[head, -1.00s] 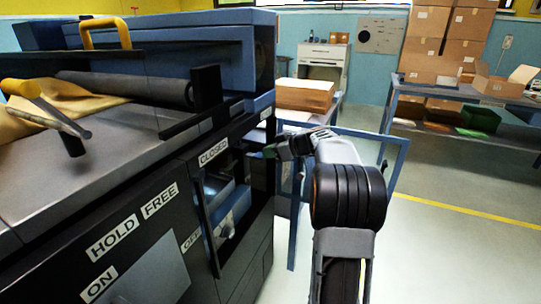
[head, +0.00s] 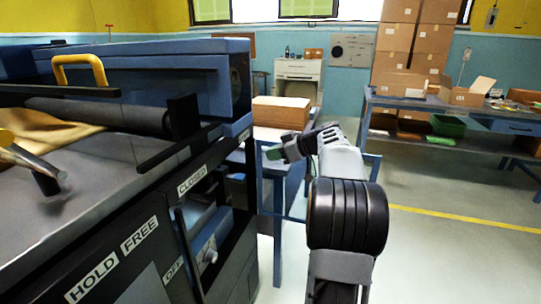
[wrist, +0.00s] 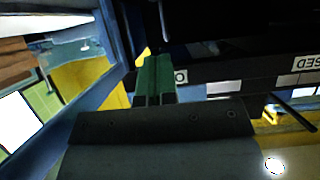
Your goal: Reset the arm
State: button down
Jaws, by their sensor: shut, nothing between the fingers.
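My gripper (head: 273,153) is at the end of my arm in the head view, pointing left toward the machine's right end. In the wrist view its green fingers (wrist: 153,80) lie together, shut and empty. The big blue and black machine (head: 215,85) fills the left of the head view. The gripper is in front of its right end; the exact gap cannot be told. In the wrist view, the machine's dark side with a partly visible label (wrist: 306,62) lies beyond the fingers.
A blue table with a stack of brown sheets (head: 281,111) stands behind my gripper. A blue workbench (head: 450,104) with cardboard boxes (head: 412,40) stands at the back right. The machine's yellow handle (head: 80,68) stands up at upper left. The floor on the right is clear.

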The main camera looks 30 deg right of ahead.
dwell(0.4)
jog(key=s+a+r+m+g+h+p, duration=0.1)
jog(key=s+a+r+m+g+p, duration=0.2)
jog(key=a+p, duration=0.45)
jog(key=s+a+r+m+g+h+p, duration=0.1)
jog(key=s+a+r+g+h+p, duration=0.1)
jog(key=s+a+r+p, duration=0.4)
jog(key=s+a+r+m+h+p, duration=0.1)
jog(key=s+a+r+h+p, duration=0.1)
jog(key=s+a+p, duration=0.2)
jog(key=s+a+r+m+g+h+p, duration=0.1)
jog(key=s+a+m+h+p, duration=0.1)
jog(key=s+a+p, duration=0.3)
jog(key=s+h+p, duration=0.1)
jog(key=s+p, duration=0.2)
jog(key=p, duration=0.3)
jog(key=shift+s+a+r+g, duration=0.25)
jog(key=shift+s+r+g, duration=0.05)
jog(key=shift+r, duration=0.05)
jog(key=shift+m, duration=0.3)
